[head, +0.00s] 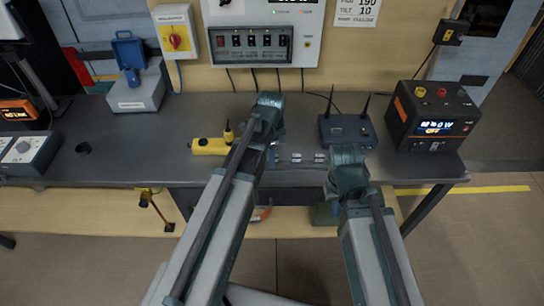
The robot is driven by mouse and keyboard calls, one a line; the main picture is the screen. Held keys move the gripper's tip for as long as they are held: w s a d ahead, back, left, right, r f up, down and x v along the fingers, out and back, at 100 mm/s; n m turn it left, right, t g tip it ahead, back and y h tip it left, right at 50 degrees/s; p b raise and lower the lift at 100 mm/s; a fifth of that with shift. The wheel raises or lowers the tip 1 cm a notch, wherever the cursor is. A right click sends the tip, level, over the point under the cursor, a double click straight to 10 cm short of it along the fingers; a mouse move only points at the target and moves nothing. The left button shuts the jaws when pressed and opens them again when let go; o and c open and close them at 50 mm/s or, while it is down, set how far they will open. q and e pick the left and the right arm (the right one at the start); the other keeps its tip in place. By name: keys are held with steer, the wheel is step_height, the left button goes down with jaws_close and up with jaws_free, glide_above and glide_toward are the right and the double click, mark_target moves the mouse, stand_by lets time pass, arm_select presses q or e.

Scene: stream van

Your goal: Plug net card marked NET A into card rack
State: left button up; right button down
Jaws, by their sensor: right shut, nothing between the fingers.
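My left gripper (268,104) is over the middle of the bench, near its back edge. Its fingers are hidden by its own wrist, so I cannot tell whether it is open or holds anything. My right gripper (347,156) is lower, near the bench's front edge, just in front of the router; it is shut and empty. Between the arms, small pale-ended pieces (308,157) lie in a row near the front edge, beside a bluish piece (272,157) partly behind the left arm. They are too small to read, so I cannot pick out NET A or the card rack for sure.
A dark router (342,132) with two antennas stands behind my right gripper. A black and orange power unit (432,115) is at right. A yellow tool (210,146) lies left of my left arm. A breaker panel (262,42) hangs behind. The bench's (130,140) left-middle is mostly clear.

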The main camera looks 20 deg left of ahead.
arm_select(q)
steer(key=shift+o, duration=0.9)
step_height(320, 180, up, 14)
steer(key=p, duration=1.4)
steer(key=shift+f, duration=0.1)
